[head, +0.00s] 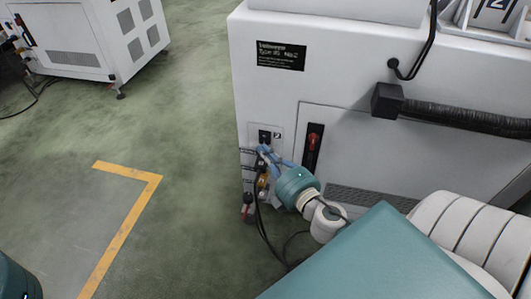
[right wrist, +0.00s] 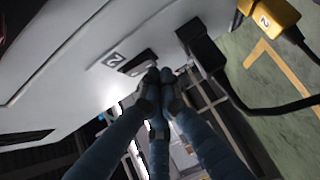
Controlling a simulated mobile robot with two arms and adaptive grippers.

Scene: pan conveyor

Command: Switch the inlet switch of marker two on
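The inlet switch is a small black rocker on the white marker's end panel, beside a label reading 2. It shows in the head view (head: 264,134) and the right wrist view (right wrist: 138,62). My right gripper has blue fingers and is at the panel, just below the switch in the head view (head: 263,149). In the right wrist view (right wrist: 160,75) its fingertips are together at the switch's near end, with nothing between them. Whether they touch it, and the rocker's position, I cannot tell. My left gripper is out of view.
A red rotary handle (head: 313,141) on a black plate is right of the switch. A black plug (right wrist: 202,48) with a cable and a yellow connector (right wrist: 272,16) are close to the fingers. A ribbed black hose (head: 470,120) runs right. Green floor on the left is open.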

